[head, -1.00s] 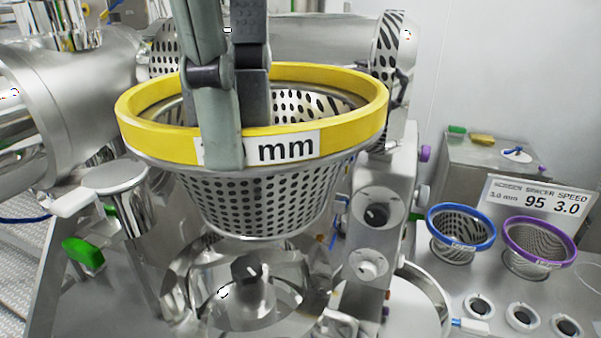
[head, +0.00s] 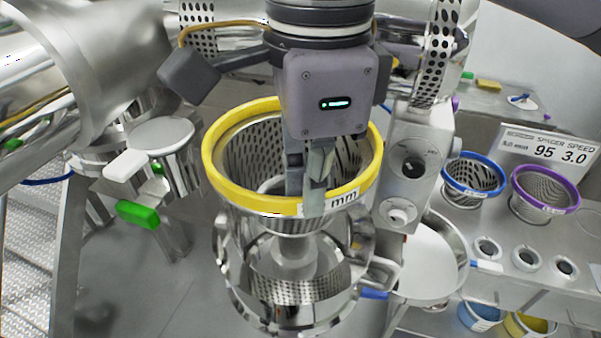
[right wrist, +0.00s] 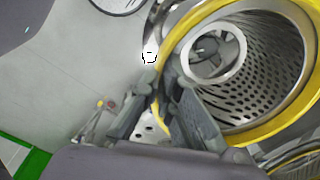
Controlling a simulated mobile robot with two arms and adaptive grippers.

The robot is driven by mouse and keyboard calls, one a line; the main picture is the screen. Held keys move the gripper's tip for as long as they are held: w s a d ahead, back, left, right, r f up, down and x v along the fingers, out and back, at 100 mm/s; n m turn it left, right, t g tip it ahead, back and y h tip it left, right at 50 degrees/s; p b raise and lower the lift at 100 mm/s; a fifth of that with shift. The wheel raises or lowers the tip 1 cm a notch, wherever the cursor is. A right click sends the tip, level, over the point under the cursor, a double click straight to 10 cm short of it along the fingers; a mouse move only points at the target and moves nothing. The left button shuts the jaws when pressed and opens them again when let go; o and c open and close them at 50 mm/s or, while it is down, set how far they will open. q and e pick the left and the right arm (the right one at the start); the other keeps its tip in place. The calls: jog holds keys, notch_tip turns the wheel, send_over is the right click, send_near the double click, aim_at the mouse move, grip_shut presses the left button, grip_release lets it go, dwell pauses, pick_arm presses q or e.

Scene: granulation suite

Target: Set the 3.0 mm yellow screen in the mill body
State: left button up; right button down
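The yellow-rimmed perforated screen (head: 226,182) is a cone with a label ending in "mm"; a finger hides the number. My right gripper (head: 311,200) is shut on the front of its yellow rim, one finger inside and one outside. The right wrist view shows the rim (right wrist: 168,42) passing between the fingers (right wrist: 160,112). The screen hangs over the shiny open mill body (head: 300,262), roughly lined up with it. The cone's lower end is close to the body's mouth; I cannot tell whether it is inside. My left gripper is not in view.
A blue-rimmed screen (head: 474,172) and a purple-rimmed screen (head: 545,188) sit on the bench at right, by a sign (head: 546,153) reading 95 and 3.0. A grey knob housing (head: 412,160) stands close right of the mill. A green handle (head: 137,213) is at left.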

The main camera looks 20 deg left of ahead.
aim_at(307, 283)
notch_tip(307, 283, down, 2)
jog(key=shift+d+f+b, duration=0.1)
jog(key=shift+b, duration=0.65)
jog(key=shift+f+b, duration=0.45)
jog(key=shift+f, duration=0.2)
pick_arm(q)
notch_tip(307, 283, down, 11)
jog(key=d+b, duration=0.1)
jog(key=b, duration=0.7)
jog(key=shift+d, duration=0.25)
pick_arm(e)
jog(key=shift+f, duration=5.15)
pick_arm(q)
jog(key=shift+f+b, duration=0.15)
jog(key=shift+b, duration=0.15)
pick_arm(e)
jog(key=c, duration=1.7)
grip_release()
